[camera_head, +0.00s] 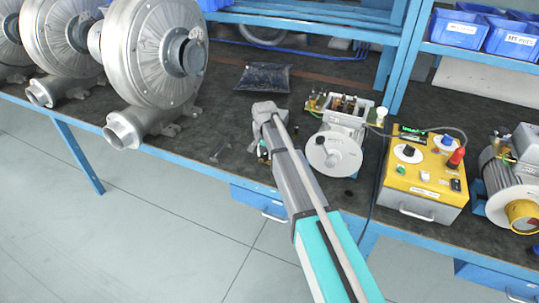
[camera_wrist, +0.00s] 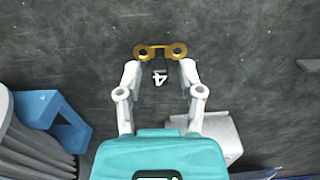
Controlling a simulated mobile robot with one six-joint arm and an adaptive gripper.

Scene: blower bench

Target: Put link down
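The link is a small brass-coloured plate with a round hole at each end (camera_wrist: 160,48). A small black piece marked with a white 4 (camera_wrist: 160,74) shows between the fingers, just below the link. In the head view my gripper (camera_head: 264,110) is over the dark bench top, left of the opened grey motor (camera_head: 335,140). The link cannot be made out there, and its height above the bench is unclear.
A yellow control box (camera_head: 423,180) and another motor (camera_head: 510,170) stand to the right. Large grey blowers (camera_head: 150,55) stand at the left. A dark bag (camera_head: 263,78) lies behind my gripper. Bench top between blower and gripper (camera_head: 215,110) is mostly clear.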

